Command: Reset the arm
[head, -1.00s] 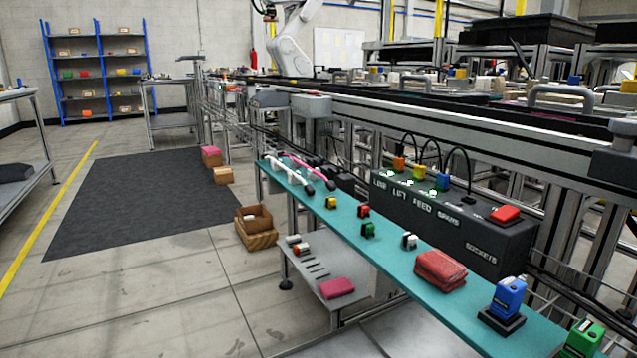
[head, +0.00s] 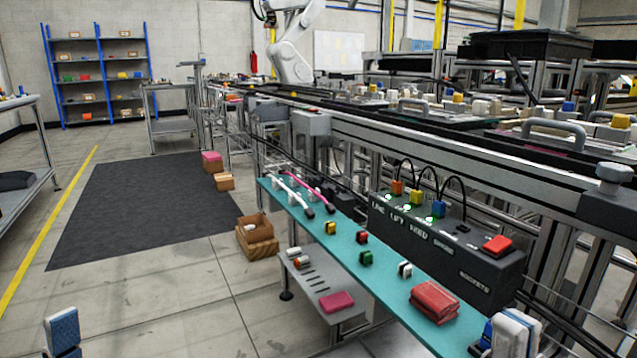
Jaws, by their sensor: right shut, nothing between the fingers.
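My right gripper (head: 513,334) is a pale, rounded shape at the bottom right, cut off by the lower edge. Part of my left gripper (head: 63,333), a blue pad on a dark finger, shows at the bottom left over bare floor. Its opening cannot be judged. Most of both arms is out of view.
A teal shelf (head: 390,298) carries red cloths (head: 434,300), small coloured connectors and white and pink handles. Behind it stands a black socket box (head: 450,250) with a red button and orange, yellow and blue plugs. The left floor is mostly clear.

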